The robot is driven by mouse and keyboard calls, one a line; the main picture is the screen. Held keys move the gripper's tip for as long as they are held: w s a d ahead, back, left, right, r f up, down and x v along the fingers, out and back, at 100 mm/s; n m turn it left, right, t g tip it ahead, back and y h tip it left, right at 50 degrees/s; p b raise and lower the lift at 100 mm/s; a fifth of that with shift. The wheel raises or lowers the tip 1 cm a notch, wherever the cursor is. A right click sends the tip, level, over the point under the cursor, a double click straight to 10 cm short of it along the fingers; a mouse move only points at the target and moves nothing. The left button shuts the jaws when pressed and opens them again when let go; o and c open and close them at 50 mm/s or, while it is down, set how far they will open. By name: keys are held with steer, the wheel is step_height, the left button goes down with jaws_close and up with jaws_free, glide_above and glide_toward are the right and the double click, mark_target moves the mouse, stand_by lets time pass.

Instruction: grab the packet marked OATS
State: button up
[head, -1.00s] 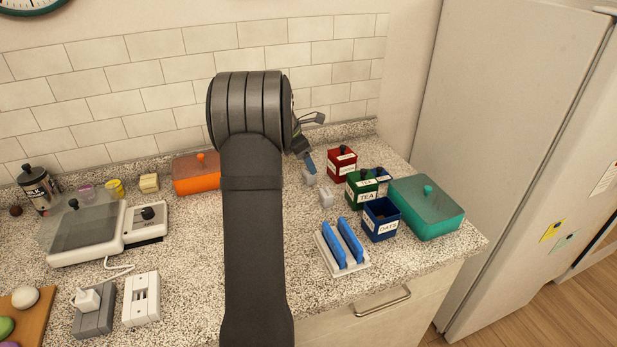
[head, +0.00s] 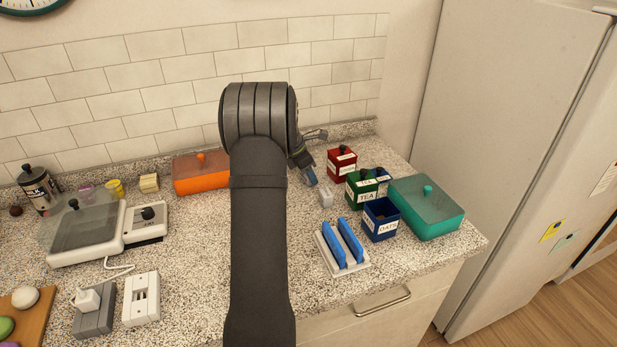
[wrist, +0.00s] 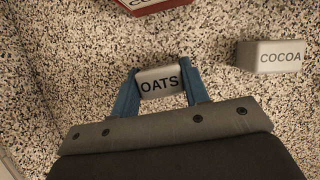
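The packet marked OATS (wrist: 160,84) is a small grey block with black letters, seen in the wrist view on the speckled counter. My gripper (wrist: 160,68) has its two blue fingers apart, one on each side of this packet. The fingers look very close to its sides; I cannot tell if they touch. In the head view my gripper (head: 312,180) is low over the counter behind my arm and hides the OATS packet. A similar packet marked COCOA (wrist: 275,57) lies to the right in the wrist view, and in the head view (head: 326,197) nearer the front.
A red canister (head: 341,163) stands just right of my gripper. A green TEA canister (head: 361,190), a blue OATS canister (head: 380,222) and a teal-lidded box (head: 428,208) stand farther right. A rack with blue slabs (head: 343,244) is in front. An orange box (head: 196,176) is left.

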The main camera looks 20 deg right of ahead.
steer(key=shift+c, duration=0.8)
